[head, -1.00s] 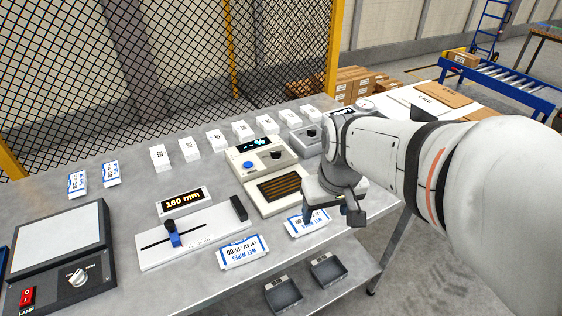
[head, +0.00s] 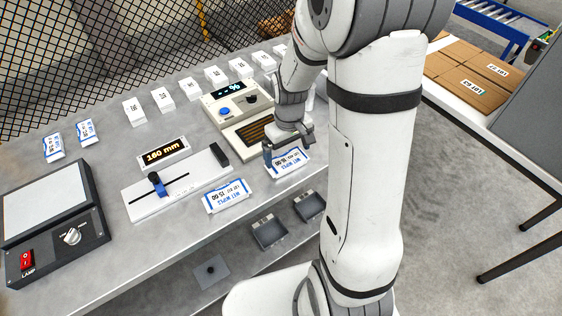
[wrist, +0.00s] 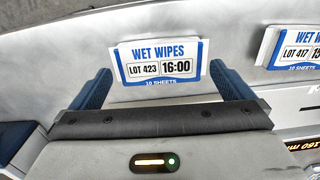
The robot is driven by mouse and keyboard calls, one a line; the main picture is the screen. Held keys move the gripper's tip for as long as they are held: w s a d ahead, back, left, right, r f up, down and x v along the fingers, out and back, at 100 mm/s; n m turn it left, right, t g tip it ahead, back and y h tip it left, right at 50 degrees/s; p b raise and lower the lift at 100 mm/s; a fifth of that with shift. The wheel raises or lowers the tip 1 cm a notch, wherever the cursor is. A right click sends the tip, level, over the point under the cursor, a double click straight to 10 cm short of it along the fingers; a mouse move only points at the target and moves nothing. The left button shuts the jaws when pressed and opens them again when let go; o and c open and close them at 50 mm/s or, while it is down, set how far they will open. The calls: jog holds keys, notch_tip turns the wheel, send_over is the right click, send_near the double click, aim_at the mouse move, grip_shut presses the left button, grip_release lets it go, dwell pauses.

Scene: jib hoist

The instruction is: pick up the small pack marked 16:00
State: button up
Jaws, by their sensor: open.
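The small pack marked 16:00 (wrist: 160,64) is white with a blue border and reads WET WIPES, LOT 423. In the head view this pack (head: 290,165) lies flat on the grey bench near its front edge. My gripper (head: 287,146) is open right above or at the pack. In the wrist view the two blue-padded fingers of my gripper (wrist: 160,82) stand one on each side of the pack, with a gap at each end. I cannot tell how far the fingertips are above the bench.
A similar wipes pack (head: 227,196) lies left of it in the head view. A tester with a blue knob (head: 238,112) stands just behind. A slide gauge (head: 176,184), a lamp box (head: 53,232) and several white boxes (head: 190,88) share the bench. Grey trays (head: 269,232) sit below the front edge.

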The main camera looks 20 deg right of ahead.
aim_at(288, 160)
jog(key=shift+f, duration=1.55)
jog(key=c, duration=0.6)
jog(key=shift+r, duration=0.1)
